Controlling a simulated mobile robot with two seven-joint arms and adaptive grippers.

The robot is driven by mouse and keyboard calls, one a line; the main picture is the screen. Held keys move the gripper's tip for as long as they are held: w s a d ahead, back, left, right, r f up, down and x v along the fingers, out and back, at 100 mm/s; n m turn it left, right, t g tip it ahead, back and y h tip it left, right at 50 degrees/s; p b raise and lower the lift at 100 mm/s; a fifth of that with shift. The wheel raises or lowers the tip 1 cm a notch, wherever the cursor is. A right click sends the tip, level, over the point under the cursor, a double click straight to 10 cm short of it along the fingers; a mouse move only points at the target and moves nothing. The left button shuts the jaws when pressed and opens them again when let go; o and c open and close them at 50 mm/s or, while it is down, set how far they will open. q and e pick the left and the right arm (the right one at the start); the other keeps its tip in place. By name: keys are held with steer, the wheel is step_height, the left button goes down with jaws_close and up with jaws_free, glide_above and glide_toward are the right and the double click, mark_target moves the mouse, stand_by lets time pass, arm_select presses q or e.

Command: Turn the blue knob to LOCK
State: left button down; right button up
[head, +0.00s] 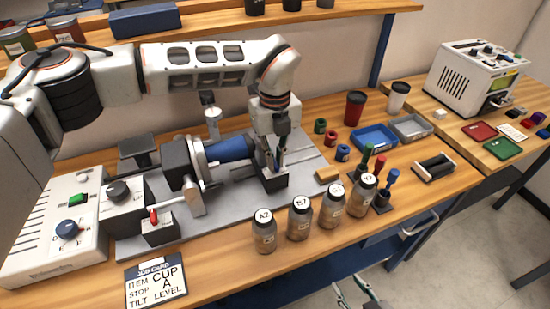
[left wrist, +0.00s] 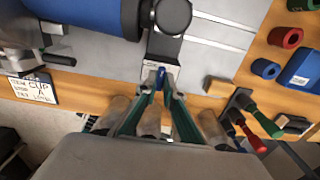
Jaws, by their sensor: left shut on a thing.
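A small blue knob (left wrist: 160,77) shows in the left wrist view, on the front of a dark block with a pale label. My left gripper (left wrist: 159,84) is shut on this knob, with one finger on each side of it. The label's wording is too small to read. In the head view, my left gripper (head: 277,166) reaches down to the block (head: 275,182) at the right end of the grey machine, and hides the knob. My right gripper (head: 356,291) shows at the bottom edge of the head view, its fingers apart and empty.
A blue cylinder (head: 230,148) is mounted in the machine left of my left gripper. Several lidded jars (head: 299,222) stand close in front. Another blue knob (head: 67,229) is on the white control box at left. Coloured-handled tools (head: 384,194) stand at right.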

arm_select(q)
steer(key=shift+w+r, duration=0.1)
stand_by(0.4)
steer(key=c, duration=2.2)
jaws_free()
steer(key=shift+o, duration=0.2)
step_height(320, 180, up, 12)
steer(key=shift+r, duration=0.1)
step_height(320, 180, up, 7)
steer(key=p, duration=0.4)
steer(key=shift+p, duration=0.4)
